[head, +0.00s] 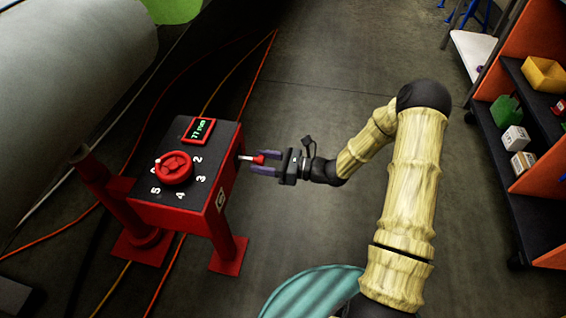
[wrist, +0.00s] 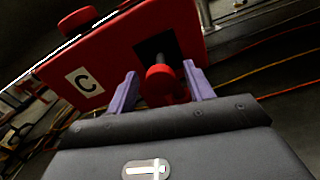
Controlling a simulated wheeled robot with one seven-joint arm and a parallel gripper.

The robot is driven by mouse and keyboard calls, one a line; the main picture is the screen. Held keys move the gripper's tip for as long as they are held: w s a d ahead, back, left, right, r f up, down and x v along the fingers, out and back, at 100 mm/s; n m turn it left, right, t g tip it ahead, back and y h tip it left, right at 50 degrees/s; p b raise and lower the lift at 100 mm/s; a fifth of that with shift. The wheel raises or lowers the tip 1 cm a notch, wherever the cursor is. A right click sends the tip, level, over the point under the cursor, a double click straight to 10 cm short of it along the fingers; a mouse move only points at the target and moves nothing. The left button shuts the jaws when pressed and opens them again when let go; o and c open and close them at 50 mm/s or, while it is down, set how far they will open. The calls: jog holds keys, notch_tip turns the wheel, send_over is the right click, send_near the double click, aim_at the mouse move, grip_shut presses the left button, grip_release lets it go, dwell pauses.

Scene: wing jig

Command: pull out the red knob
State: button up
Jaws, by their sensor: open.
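The red knob (head: 259,159) sits at the end of a short metal rod on the right side of the red control box (head: 214,212). In the wrist view the knob (wrist: 161,85) stands out from a dark square opening in the red side panel, beside a white plate marked "C". My gripper (head: 264,163) is open, with its two purple fingers pointing at the box. In the wrist view my fingers (wrist: 161,90) lie on either side of the knob, with the knob between them. I cannot tell whether either finger touches it.
The box top has a red dial (head: 174,168), numbers around it and a small green-lit display (head: 199,130). Cables run along the floor. A large grey cylinder (head: 60,90) lies at left. An orange shelf unit (head: 545,210) stands at right. Floor between is clear.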

jog(key=shift+d, duration=0.1)
jog(key=p+v, duration=0.3)
jog(key=v, duration=1.4)
jog(key=shift+p, duration=0.35)
jog(key=shift+s+d, duration=0.1)
jog(key=shift+s, duration=0.1)
